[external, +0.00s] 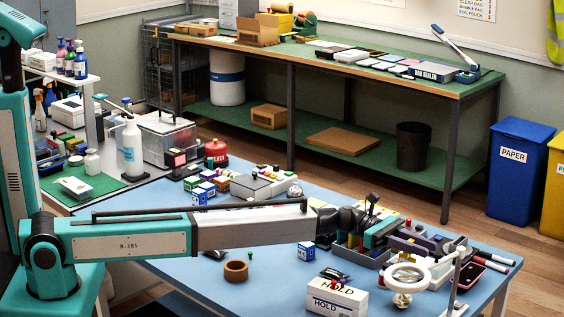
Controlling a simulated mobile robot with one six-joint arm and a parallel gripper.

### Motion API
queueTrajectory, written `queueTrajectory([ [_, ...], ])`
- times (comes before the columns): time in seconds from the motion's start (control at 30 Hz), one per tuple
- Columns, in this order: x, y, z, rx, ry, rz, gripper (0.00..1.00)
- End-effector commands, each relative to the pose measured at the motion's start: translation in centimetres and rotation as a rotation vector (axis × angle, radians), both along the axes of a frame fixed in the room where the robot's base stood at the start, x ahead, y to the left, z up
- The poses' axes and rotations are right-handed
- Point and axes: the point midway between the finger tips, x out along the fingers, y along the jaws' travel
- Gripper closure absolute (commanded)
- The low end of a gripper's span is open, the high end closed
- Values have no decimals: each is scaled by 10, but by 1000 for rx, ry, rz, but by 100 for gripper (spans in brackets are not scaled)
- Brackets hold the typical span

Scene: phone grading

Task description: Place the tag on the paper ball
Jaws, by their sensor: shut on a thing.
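My gripper (368,214) is at the end of my outstretched arm, low over the right part of the blue table. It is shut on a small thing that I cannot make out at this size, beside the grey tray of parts. A crumpled greyish ball (295,190), which looks like the paper ball, lies on the blue table behind my forearm, left of my gripper and apart from it. I cannot pick out the tag for certain; the dark gripper and the crowded tray hide detail there.
A grey parts tray (371,261) is close by my gripper. A ring magnifier (408,275) on a stand and a white HOLD box (337,299) stand in front. A brown tape roll (236,271) lies left. Small boxes crowd behind my forearm; the front left of the table is clearer.

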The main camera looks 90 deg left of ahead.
Motion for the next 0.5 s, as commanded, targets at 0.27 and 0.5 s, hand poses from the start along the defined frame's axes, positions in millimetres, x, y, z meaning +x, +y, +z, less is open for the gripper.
queueTrajectory([
  [0.27,0,0,-7,-1,2,0,100],
  [0.5,0,0,-31,-1,3,0,100],
])
